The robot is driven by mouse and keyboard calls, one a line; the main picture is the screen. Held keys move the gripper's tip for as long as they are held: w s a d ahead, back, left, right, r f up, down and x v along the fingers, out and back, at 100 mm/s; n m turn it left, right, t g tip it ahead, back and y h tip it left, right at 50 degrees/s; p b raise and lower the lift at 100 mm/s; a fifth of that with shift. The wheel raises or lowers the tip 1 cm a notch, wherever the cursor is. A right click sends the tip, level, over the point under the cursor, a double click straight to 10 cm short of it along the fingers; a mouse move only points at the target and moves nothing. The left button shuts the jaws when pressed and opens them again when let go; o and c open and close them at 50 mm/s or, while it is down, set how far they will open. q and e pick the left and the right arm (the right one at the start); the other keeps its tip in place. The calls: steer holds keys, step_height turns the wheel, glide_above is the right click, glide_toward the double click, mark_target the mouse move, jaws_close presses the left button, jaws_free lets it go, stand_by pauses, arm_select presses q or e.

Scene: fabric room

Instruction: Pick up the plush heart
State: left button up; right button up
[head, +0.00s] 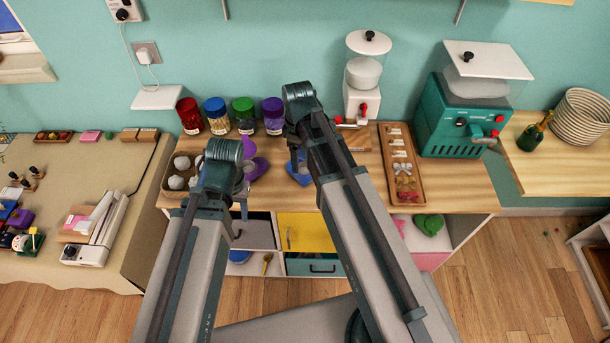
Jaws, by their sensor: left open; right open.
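A soft green shape (428,224) that looks like a plush heart sits in the open cubby under the right end of the wooden counter. A pink piece (400,227) shows beside it, partly hidden by my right arm. My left gripper (241,200) hangs at the counter's front edge, left of the cubby. My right gripper (297,168) is over the counter by a blue object (300,178). Both grippers are open, look empty and are well away from the green shape.
The counter (460,190) carries lidded jars (244,115), a long wooden tray (401,165) and a teal machine (465,115). Yellow (306,230) and teal (314,267) drawer fronts are below. Wooden floor (500,280) is clear at the right front.

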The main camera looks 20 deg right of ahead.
steer(key=b, duration=0.6)
glide_above(301, 180)
steer(key=f, duration=0.7)
steer(key=shift+s+a+f, duration=0.1)
steer(key=shift+s+a, duration=0.05)
steer(key=shift+a, duration=0.05)
steer(key=f+b, duration=0.5)
steer(key=shift+d+f+b, duration=0.2)
steer(key=shift+b, duration=0.1)
steer(key=shift+r, duration=0.1)
steer(key=c, duration=1.1)
